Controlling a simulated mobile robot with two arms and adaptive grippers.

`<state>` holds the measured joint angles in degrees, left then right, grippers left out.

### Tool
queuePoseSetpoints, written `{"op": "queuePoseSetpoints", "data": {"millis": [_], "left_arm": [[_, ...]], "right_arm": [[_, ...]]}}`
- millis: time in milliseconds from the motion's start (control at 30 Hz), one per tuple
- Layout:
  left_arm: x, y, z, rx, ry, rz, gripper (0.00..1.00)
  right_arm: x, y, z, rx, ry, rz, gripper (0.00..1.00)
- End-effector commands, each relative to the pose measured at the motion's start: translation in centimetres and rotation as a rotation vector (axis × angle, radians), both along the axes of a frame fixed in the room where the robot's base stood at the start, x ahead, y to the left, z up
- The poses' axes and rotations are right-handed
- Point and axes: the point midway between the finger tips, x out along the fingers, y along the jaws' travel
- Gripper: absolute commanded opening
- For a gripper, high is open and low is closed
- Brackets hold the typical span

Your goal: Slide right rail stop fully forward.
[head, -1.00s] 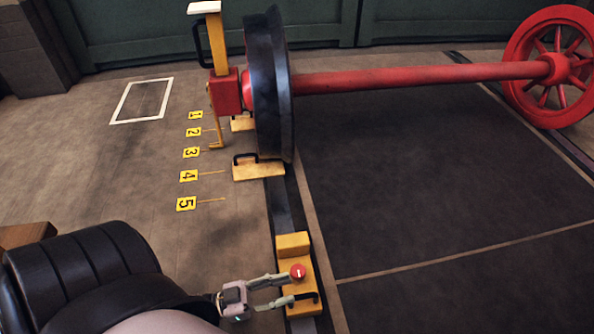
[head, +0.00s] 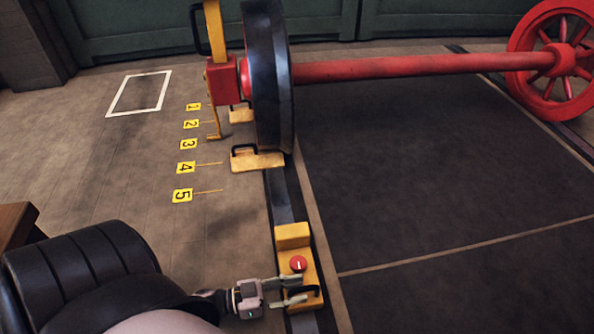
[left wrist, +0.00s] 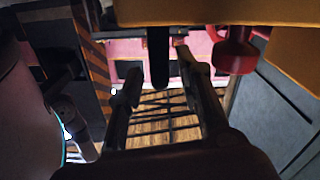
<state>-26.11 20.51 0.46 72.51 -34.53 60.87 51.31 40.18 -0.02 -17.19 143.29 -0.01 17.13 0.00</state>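The rail stop (head: 292,234) is a yellow block with a red button (head: 298,264) and a black handle (head: 310,293). It sits on the rail at the bottom centre of the head view, apart from the wheel. My left gripper (head: 290,291) is at the stop's near end, fingers spread by the handle. In the left wrist view the open fingers (left wrist: 158,85) have the black handle (left wrist: 158,55) between them, with gaps on both sides. The yellow stop (left wrist: 210,12) and a red knob (left wrist: 236,50) show above. My right gripper is not in view.
A large dark wheel (head: 268,85) with a red axle (head: 420,67) stands on the rail (head: 284,200) farther away. Yellow wedges (head: 256,161) sit at its foot. Numbered yellow markers (head: 182,195) lie on the floor to the left. The rail between stop and wheel is clear.

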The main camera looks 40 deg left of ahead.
Motion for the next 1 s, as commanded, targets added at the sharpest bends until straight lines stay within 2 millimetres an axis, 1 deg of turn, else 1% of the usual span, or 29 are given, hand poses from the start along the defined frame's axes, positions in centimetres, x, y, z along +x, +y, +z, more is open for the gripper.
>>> {"op": "queuePoseSetpoints", "data": {"millis": [133,400,867,900,1000], "left_arm": [[0.59,-0.49,0.03,0.000,-0.001,0.000,0.33],[0.64,-0.54,0.07,0.001,-0.001,0.000,0.32],[0.58,-0.58,0.05,0.000,0.000,-0.001,0.02],[0.57,-0.59,0.06,0.000,0.000,-0.001,0.00],[0.54,-0.61,0.05,-0.002,0.000,-0.002,0.00]], "right_arm": [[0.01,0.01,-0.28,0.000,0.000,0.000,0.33],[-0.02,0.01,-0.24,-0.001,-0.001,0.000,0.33],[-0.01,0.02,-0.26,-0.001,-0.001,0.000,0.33],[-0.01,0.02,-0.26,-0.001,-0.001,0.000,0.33],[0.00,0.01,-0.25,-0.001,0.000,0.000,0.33]]}}
